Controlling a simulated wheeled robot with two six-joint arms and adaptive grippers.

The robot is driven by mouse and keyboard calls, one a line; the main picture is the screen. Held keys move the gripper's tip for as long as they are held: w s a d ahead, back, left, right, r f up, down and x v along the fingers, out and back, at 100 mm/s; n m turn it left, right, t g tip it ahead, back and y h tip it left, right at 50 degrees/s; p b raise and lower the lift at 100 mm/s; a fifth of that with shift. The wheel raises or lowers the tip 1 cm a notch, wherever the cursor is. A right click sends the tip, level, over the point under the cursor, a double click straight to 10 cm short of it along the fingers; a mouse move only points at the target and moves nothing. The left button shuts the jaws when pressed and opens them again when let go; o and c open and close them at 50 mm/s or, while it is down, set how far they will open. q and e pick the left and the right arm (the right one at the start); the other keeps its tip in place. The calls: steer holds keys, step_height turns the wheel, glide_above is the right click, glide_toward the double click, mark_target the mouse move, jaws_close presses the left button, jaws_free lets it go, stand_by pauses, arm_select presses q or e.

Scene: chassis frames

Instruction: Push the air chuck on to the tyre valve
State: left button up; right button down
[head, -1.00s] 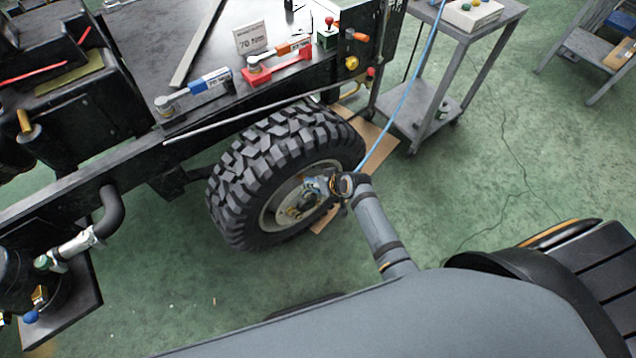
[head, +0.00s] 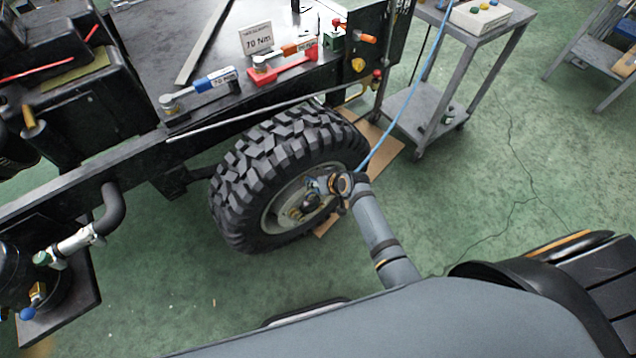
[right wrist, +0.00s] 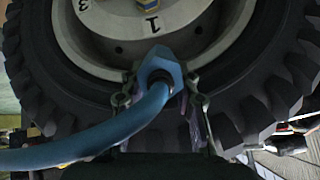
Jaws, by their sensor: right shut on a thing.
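The tyre (head: 262,160) stands upright under the chassis, its pale wheel rim (head: 282,215) facing me. In the right wrist view the tyre (right wrist: 265,95) and the rim (right wrist: 215,25), marked with numbers, fill the top. My right gripper (right wrist: 160,92) is shut on the air chuck (right wrist: 160,66), a blue block with the blue hose (right wrist: 110,140) running from it. The chuck is in front of the lower rim, close to where rim meets tyre. The valve is hidden, so I cannot tell whether the chuck touches it. In the head view my right arm hides most of the chuck. My left gripper is out of view.
A grey trolley (head: 425,100) stands right of the wheel, and the blue hose (head: 405,100) runs past it. Cardboard (head: 385,140) lies behind the tyre. Torque wrenches (head: 205,85) lie on the chassis top. The green floor (head: 480,200) at right is clear.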

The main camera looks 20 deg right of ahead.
steer(key=shift+w, duration=0.1)
steer(key=c, duration=0.9)
jaws_free()
steer(key=v, duration=1.2)
steer(key=shift+f, duration=0.1)
